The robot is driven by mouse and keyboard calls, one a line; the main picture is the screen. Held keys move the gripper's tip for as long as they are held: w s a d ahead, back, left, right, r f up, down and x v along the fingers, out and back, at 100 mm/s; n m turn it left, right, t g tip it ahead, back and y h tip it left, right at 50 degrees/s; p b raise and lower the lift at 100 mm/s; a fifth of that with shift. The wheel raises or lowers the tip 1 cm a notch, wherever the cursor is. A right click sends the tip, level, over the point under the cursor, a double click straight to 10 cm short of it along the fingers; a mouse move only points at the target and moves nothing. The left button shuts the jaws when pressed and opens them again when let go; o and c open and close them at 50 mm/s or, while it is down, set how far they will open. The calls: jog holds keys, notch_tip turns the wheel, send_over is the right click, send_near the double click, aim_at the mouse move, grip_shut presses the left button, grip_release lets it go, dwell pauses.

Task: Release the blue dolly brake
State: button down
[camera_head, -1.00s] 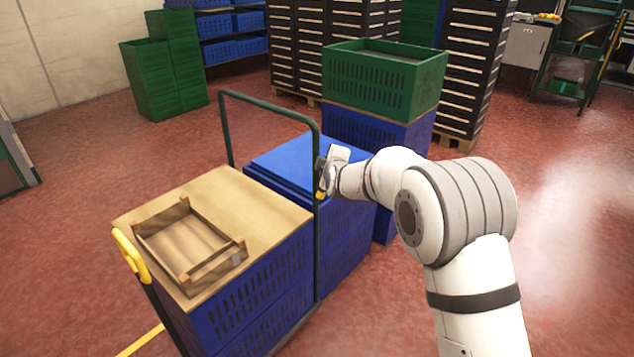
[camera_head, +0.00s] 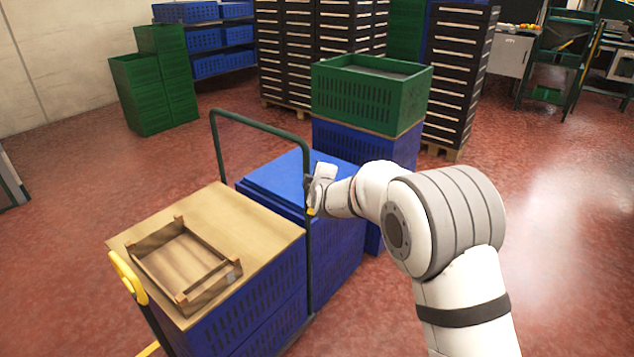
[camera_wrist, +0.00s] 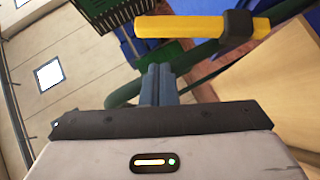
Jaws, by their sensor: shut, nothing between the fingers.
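A dolly with a dark green tube frame (camera_head: 308,215) carries blue crates (camera_head: 262,300) topped by a wooden board. A small yellow piece (camera_head: 312,211) shows at its right upright, beside my gripper (camera_head: 311,190). In the wrist view, a yellow lever (camera_wrist: 180,27) with a black joint lies across the top, on or near a dark green bar. My gripper (camera_wrist: 158,85) is shut and empty, its fingers just below the lever in that view. I cannot tell whether they touch it. Another yellow handle (camera_head: 128,278) is at the dolly's left front upright.
A wooden tray (camera_head: 240,268) sits on the board (camera_head: 215,200). A blue-lidded stack (camera_head: 280,175) stands right behind. A green crate (camera_head: 370,100) on a blue crate stands beyond. Green crates (camera_head: 150,85) stand back left. The red floor is clear at left and right.

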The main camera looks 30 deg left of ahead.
jog(key=v, duration=1)
jog(key=shift+r, duration=0.35)
jog(key=shift+a, duration=0.15)
jog(key=s+d+r+m+g+h+p, duration=0.1)
jog(key=d+r+m+h+p, duration=0.15)
jog(key=d, duration=0.65)
jog(key=s+d+r+m+g+h+p, duration=0.1)
jog(key=d+r+m+p, duration=0.25)
jog(key=d, duration=0.65)
jog(key=s+d+r+m+g+h+p, duration=0.2)
jog(key=d+r+m, duration=0.2)
jog(key=d, duration=0.5)
jog(key=s+d+r+m+g+h+p, duration=0.1)
jog(key=s+d+r+m+g+p, duration=0.1)
jog(key=s+d+m, duration=0.4)
jog(key=s+d+r+m+g+h+p, duration=0.1)
jog(key=s+d+m+g+h+p, duration=0.1)
jog(key=s+d, duration=1.2)
jog(key=s+m+g+p, duration=0.1)
jog(key=m+p, duration=0.1)
jog(key=m, duration=0.1)
jog(key=shift+d+r+m, duration=0.35)
jog(key=shift+d+m, duration=0.05)
